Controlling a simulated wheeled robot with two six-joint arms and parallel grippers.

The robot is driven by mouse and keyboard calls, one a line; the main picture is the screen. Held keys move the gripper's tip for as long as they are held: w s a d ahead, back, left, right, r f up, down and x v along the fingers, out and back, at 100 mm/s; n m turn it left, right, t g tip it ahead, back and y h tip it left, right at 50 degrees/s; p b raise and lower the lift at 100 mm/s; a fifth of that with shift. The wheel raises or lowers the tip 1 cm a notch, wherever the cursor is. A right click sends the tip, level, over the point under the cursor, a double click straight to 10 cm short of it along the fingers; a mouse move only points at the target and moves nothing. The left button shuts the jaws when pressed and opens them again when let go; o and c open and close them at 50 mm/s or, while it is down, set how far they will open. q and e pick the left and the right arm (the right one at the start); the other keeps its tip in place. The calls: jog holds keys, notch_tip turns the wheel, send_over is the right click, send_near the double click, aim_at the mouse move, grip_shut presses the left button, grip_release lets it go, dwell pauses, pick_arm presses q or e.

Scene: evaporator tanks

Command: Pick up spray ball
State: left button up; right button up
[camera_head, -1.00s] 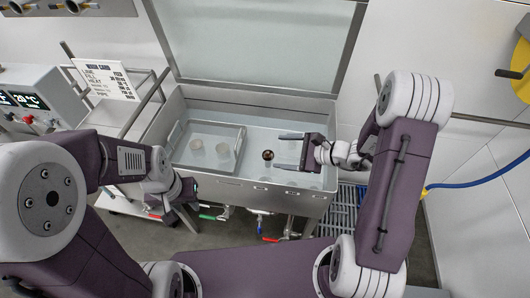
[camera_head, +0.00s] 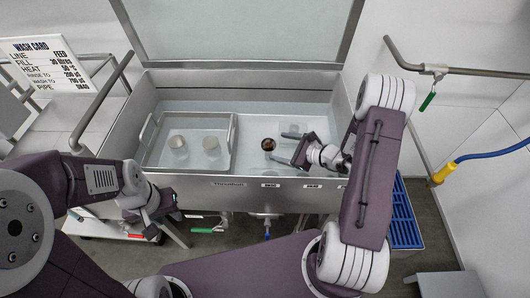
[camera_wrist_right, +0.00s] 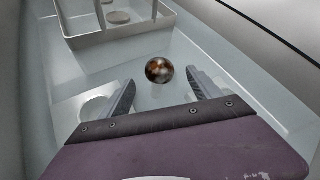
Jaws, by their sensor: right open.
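The spray ball (camera_head: 268,144) is a small dark, shiny metal sphere in the steel tank, right of the tray. It also shows in the right wrist view (camera_wrist_right: 159,70), just beyond the fingertips and roughly centred between them. My right gripper (camera_head: 283,147) is open and empty inside the tank, its fingers pointing left toward the ball. No contact with the ball shows. My left gripper (camera_head: 160,214) hangs outside the tank's front wall at the left; its jaw opening is unclear.
A shallow tray (camera_head: 232,152) with two round pale pieces (camera_head: 177,142) sits in the tank's left part. The tank's front wall (camera_head: 240,192) runs below my right arm. A wash card (camera_head: 45,62) stands at left. A blue hose (camera_head: 490,152) is at right.

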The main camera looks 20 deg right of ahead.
aim_at(274, 146)
jog(key=x, duration=0.7)
jog(key=shift+f, duration=0.25)
grip_shut()
